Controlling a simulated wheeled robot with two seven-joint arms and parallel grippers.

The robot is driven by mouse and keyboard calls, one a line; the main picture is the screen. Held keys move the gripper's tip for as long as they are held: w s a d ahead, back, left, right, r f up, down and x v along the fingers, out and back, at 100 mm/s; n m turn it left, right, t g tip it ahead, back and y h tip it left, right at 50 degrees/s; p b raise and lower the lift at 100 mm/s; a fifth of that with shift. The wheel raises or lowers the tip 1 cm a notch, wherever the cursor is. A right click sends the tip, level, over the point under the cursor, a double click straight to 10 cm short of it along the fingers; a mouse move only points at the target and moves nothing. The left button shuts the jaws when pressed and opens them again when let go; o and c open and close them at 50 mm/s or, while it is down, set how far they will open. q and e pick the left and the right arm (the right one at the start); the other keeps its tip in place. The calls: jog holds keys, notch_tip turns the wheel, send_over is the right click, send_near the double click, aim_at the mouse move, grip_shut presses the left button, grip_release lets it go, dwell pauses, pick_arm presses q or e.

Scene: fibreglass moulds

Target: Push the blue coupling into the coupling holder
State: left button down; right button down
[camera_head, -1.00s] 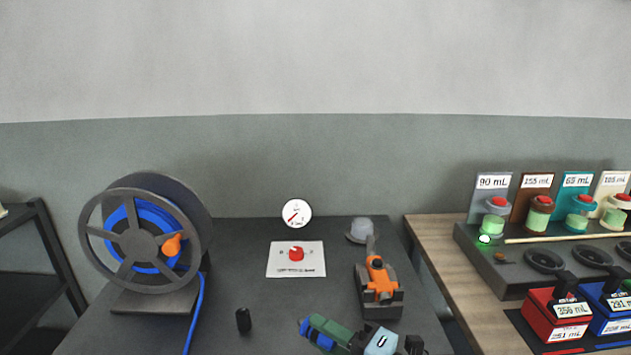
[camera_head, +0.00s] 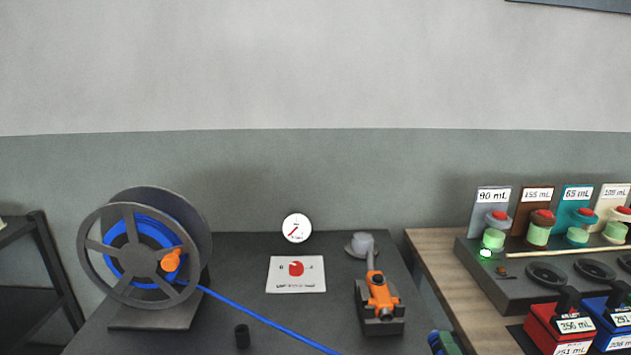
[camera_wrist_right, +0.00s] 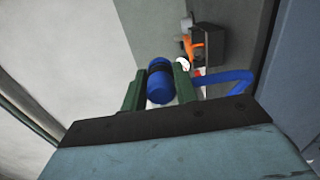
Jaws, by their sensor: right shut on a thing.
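The blue coupling (camera_wrist_right: 160,82) is a short blue cylinder with a dark band, clamped between the green fingers of my right gripper (camera_wrist_right: 158,88) in the right wrist view. In the head view only part of my right gripper (camera_head: 442,343) shows at the bottom edge, right of the dark table's front. The blue hose (camera_head: 262,318) runs from the reel down and right, out of the head view. A small dark upright piece (camera_head: 242,337) stands on the table; I cannot tell whether it is the coupling holder. My left gripper is not in view.
The hose reel (camera_head: 143,248) stands at the left of the dark table. An orange tool on a dark block (camera_head: 380,318) stands at the right. A white panel with a red knob (camera_head: 296,280) lies between. A wooden table with red and blue boxes (camera_head: 560,325) is further right.

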jog(key=shift+a, duration=0.1)
jog(key=s+a+r+n+g+y, duration=0.1)
jog(key=a+r+n+g+y, duration=0.3)
jog(key=a+r+n+y, duration=0.4)
jog(key=a+r+y, duration=0.1)
jog(key=a+y, duration=0.2)
jog(key=a, duration=0.3)
jog(key=shift+s+r+y, duration=0.3)
jog(key=shift+s+r, duration=0.05)
jog(key=shift+f, duration=0.1)
jog(key=w+a+f+n+g+y, duration=0.4)
jog(key=g, duration=0.1)
jog(key=shift+f+n+g, duration=0.3)
jog(key=shift+g, duration=0.1)
jog(key=shift+s+a+r+t, duration=0.1)
jog(key=shift+a+t, duration=0.05)
jog(key=shift+t, duration=0.15)
